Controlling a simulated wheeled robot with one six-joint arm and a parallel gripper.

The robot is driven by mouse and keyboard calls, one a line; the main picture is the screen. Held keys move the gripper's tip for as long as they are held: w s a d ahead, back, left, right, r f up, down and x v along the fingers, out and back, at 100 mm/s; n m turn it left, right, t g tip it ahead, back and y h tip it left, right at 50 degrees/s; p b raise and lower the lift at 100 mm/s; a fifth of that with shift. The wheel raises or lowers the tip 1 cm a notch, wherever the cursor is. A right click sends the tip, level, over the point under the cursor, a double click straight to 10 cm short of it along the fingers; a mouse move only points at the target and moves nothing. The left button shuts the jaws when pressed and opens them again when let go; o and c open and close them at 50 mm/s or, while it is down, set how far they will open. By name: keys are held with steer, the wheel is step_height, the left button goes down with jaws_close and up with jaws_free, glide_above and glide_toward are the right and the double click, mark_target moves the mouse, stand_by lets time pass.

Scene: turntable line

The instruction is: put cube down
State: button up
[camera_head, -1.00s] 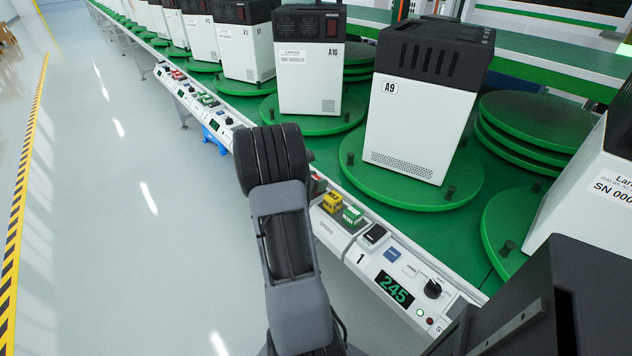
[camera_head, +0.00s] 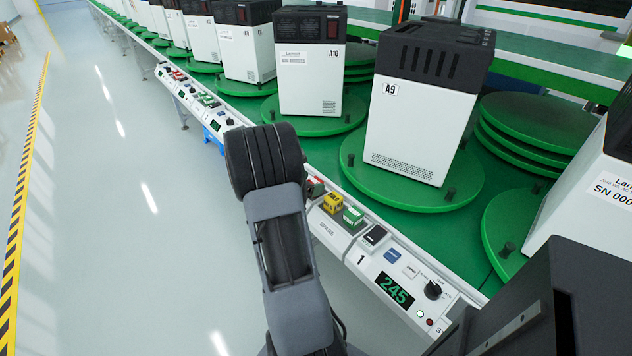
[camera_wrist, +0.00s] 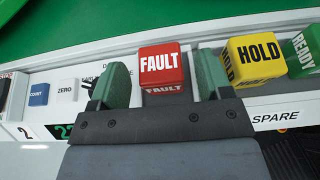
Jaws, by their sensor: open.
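My gripper (camera_wrist: 162,85) is open, with a green-padded finger on each side. The red FAULT cube (camera_wrist: 162,66) sits on the console ledge just beyond and between the fingertips, with a gap on both sides. The right finger is near the yellow HOLD cube (camera_wrist: 256,56). The green READY cube (camera_wrist: 304,50) is at the right edge. In the head view, the red cube (camera_head: 315,187), yellow cube (camera_head: 332,204) and green cube (camera_head: 353,215) stand in a row on the console. My arm hides the gripper there.
The console (camera_head: 380,262) runs along the line's edge, with buttons, a knob and a green "245" display (camera_head: 394,290). Behind it, white machines such as A9 (camera_head: 415,135) stand on green turntables (camera_head: 390,195).

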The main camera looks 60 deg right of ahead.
steer(key=a+r+m+t+y, duration=0.2)
steer(key=a+r+m+y, duration=0.1)
steer(key=a, duration=1)
steer(key=s+a+r+m+t+y, duration=0.1)
steer(key=a+m+y, duration=0.4)
steer(key=a, duration=0.9)
steer(key=a+r+m+t+y+p, duration=0.1)
steer(key=a+r+m+t+y, duration=0.3)
steer(key=a, duration=0.9)
steer(key=m, duration=0.2)
steer(key=shift+s+a+r+m+y, duration=0.15)
steer(key=shift+a+r+m+y, duration=0.15)
steer(key=shift+a+r+y, duration=0.1)
steer(key=shift+d, duration=0.1)
